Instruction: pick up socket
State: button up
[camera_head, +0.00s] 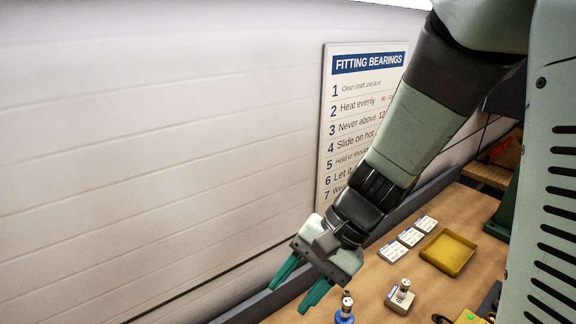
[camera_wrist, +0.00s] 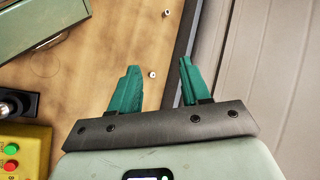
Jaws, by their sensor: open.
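My gripper (camera_head: 287,299) is open, with its two teal fingers apart and nothing between them in the head view. It also shows open in the wrist view (camera_wrist: 159,64). A small silvery cylinder (camera_head: 404,286) stands on a labelled block, and another silvery cylinder (camera_head: 347,302) sits on a blue base to the right of my fingers. Either may be the socket; I cannot tell which. In the wrist view a tiny pale metal piece (camera_wrist: 152,75) shows between the fingers, beyond them on the wooden surface, and another (camera_wrist: 167,13) lies farther up.
A yellow tray (camera_head: 449,252) and several white cards (camera_head: 410,237) lie on the wooden bench. A dark rail runs along the wall side. In the wrist view a green box (camera_wrist: 40,25) and a yellow button box (camera_wrist: 25,147) stand at left.

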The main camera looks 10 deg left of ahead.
jog(key=s+a+f+m+y, duration=0.2)
jog(key=a+f+m, duration=0.1)
jog(key=f, duration=0.4)
jog(key=s+a+f+m+g+y, duration=0.1)
jog(key=a+f+m, duration=0.3)
jog(key=f, duration=0.4)
jog(key=s+a+f+m+y, duration=0.3)
jog(key=f, duration=0.5)
jog(key=shift+a+g, duration=0.15)
jog(key=shift+g, duration=0.15)
jog(key=shift+m, duration=0.3)
jog(key=x, duration=0.4)
jog(key=shift+s+a+f, duration=0.1)
jog(key=shift+a+f, duration=0.1)
jog(key=shift+a, duration=0.1)
jog(key=shift+x, duration=3)
jog(key=shift+r, duration=0.15)
grip_shut()
